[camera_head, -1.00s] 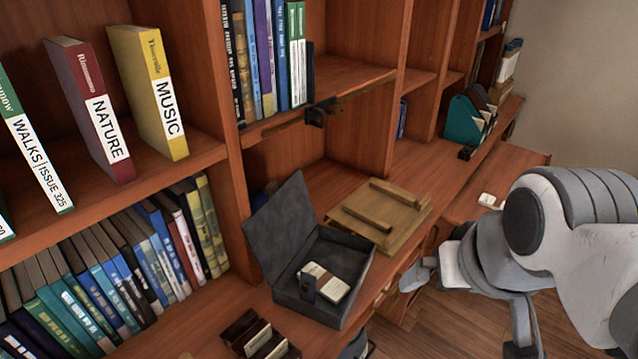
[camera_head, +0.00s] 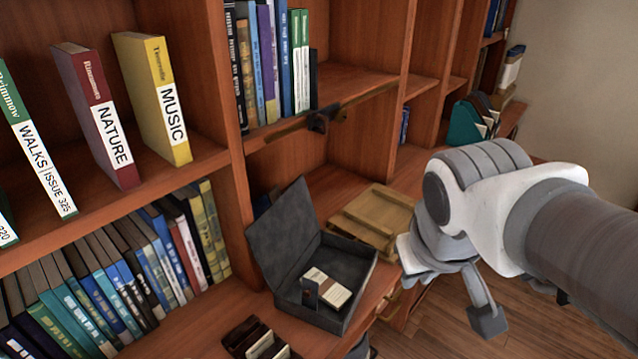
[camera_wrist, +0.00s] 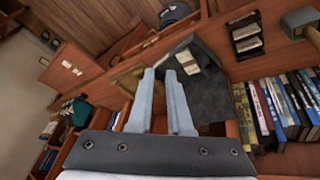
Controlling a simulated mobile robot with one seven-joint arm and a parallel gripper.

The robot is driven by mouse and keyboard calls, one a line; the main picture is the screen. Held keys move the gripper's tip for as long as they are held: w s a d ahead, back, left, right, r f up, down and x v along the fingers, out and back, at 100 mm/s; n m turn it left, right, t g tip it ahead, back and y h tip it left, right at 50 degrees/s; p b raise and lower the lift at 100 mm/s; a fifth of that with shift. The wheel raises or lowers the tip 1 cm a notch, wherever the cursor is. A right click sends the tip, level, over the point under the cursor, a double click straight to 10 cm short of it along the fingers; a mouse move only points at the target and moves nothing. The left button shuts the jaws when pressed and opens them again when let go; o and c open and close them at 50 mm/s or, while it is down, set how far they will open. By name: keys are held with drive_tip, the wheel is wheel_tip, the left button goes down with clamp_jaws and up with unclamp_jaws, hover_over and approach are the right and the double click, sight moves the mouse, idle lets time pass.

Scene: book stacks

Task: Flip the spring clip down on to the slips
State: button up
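The slips (camera_head: 332,287) are a small cream stack with a brown band, lying in a dark grey box (camera_head: 350,303) whose lid stands open. A small dark upright piece at their left end, seemingly the spring clip (camera_head: 309,293), stands up rather than lying over them. In the wrist view the slips (camera_wrist: 187,60) show inside the box (camera_wrist: 212,98), beyond the fingertips. My gripper (camera_wrist: 160,73) is empty, with a narrow gap between its two fingers. In the head view it is right of the box, partly hidden by its own wrist.
A wooden board with battens (camera_head: 372,218) lies behind the box. A dark card tray (camera_head: 258,340) is in front of it. Shelves of books (camera_head: 105,275) stand to the left. A bar with a dark fitting (camera_head: 320,118) runs along the shelf edge above.

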drive_tip(key=w+a+f+n, duration=0.1)
drive_tip(key=a, duration=0.2)
drive_tip(key=w+a+f+n, duration=0.2)
drive_tip(key=w+a+f+n+g, duration=0.1)
drive_tip(key=a+n, duration=0.1)
drive_tip(key=a, duration=0.1)
drive_tip(key=shift+w+a+f+h, duration=0.3)
drive_tip(key=shift+w+f, duration=0.05)
clamp_jaws()
drive_tip(key=a+f+n, duration=0.5)
drive_tip(key=a+f, duration=0.2)
drive_tip(key=a, duration=0.5)
drive_tip(key=shift+f+n+p, duration=0.25)
drive_tip(key=shift+n+p, duration=0.05)
drive_tip(key=shift+n, duration=0.1)
drive_tip(key=w+d+f+b, duration=0.1)
drive_tip(key=w+d+f, duration=0.2)
drive_tip(key=w+f, duration=0.3)
drive_tip(key=x, duration=0.3)
drive_tip(key=shift+a+f, duration=0.2)
drive_tip(key=shift+f, duration=0.3)
drive_tip(key=shift+s+r, duration=0.1)
